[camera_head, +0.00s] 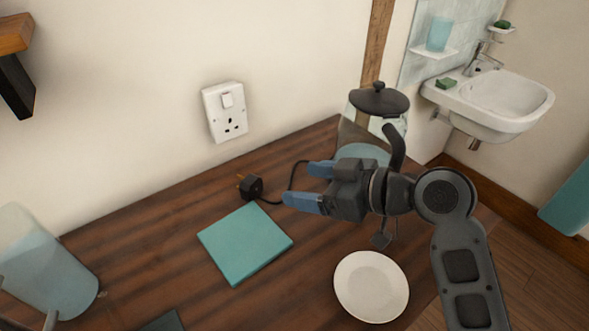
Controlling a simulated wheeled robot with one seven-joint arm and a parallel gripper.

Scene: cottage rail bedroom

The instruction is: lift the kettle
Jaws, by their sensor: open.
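The kettle (392,101) stands at the back right of the dark wooden table. It has a clear body, a black lid with a knob, a black handle on its right side and a teal lower part. My gripper (303,184) is in front of the kettle and hides much of its lower part. Its two blue-tipped fingers point left, away from the kettle, and are apart with nothing between them. The kettle's handle rises just behind my wrist; I cannot tell whether they touch.
A black plug (251,187) with a cord lies near a teal square (245,243). A white plate (371,287) lies at the front right. A clear jug (45,262) stands at the left. A wall socket (225,112) is behind. A sink (490,100) is beyond the table (150,215).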

